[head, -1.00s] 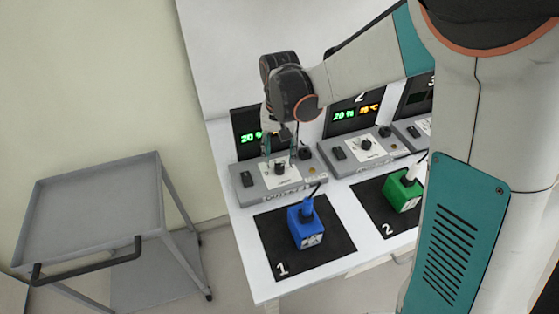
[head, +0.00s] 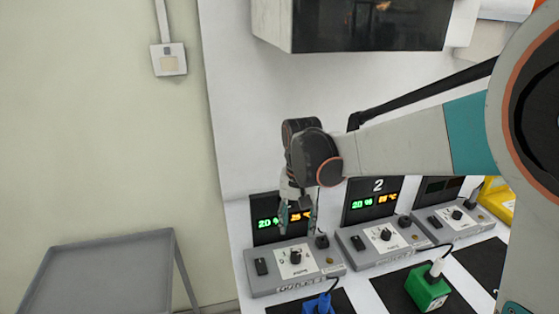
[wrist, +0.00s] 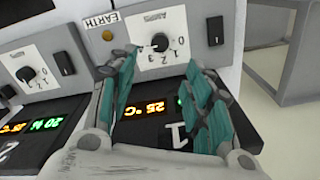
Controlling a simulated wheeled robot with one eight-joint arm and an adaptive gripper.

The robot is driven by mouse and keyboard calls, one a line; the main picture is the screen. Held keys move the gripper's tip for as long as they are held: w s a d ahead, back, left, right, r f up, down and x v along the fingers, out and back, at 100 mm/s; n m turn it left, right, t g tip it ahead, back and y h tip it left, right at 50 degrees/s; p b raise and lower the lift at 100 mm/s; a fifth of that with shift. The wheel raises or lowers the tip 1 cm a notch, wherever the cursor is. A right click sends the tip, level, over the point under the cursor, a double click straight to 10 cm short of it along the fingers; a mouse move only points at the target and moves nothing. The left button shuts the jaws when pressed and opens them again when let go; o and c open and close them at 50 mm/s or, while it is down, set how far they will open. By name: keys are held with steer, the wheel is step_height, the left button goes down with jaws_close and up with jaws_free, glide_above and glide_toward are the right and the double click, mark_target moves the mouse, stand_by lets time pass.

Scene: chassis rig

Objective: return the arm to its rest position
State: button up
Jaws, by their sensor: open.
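My gripper (head: 298,222) hangs with its fingers down in front of the first display, above the first control box (head: 262,284). It is open and empty. In the wrist view my gripper's two teal-padded fingers (wrist: 160,95) stand apart, with the box's dial (wrist: 160,42) and the display (wrist: 155,130) reading 25 °C between and beyond them. In this view the fingertips look close to the dial, but the head view shows them above the box. My arm reaches in from the right.
A second control box (head: 385,240) and a third (head: 455,217) stand to the right. A blue block (head: 318,304) and a green block (head: 428,288) sit in front. A dark cabinet (head: 368,25) hangs above. A grey cart (head: 105,275) stands at lower left.

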steer(key=s+d+r+n+t, duration=0.1)
steer(key=s+d+r+t, duration=0.1)
steer(key=s, duration=0.4)
steer(key=s+d+r+t, duration=0.2)
steer(key=s+d, duration=0.3)
steer(key=s, duration=0.2)
steer(key=s+d+r+n+t, duration=0.1)
steer(key=s+d+r+t, duration=0.1)
steer(key=s, duration=0.4)
steer(key=shift+s+d+r+n+t, duration=0.15)
steer(key=shift+d+r+n+t, duration=0.15)
steer(key=shift+d+t, duration=0.6)
steer(key=shift+d+g, duration=0.3)
steer(key=shift+d, duration=0.05)
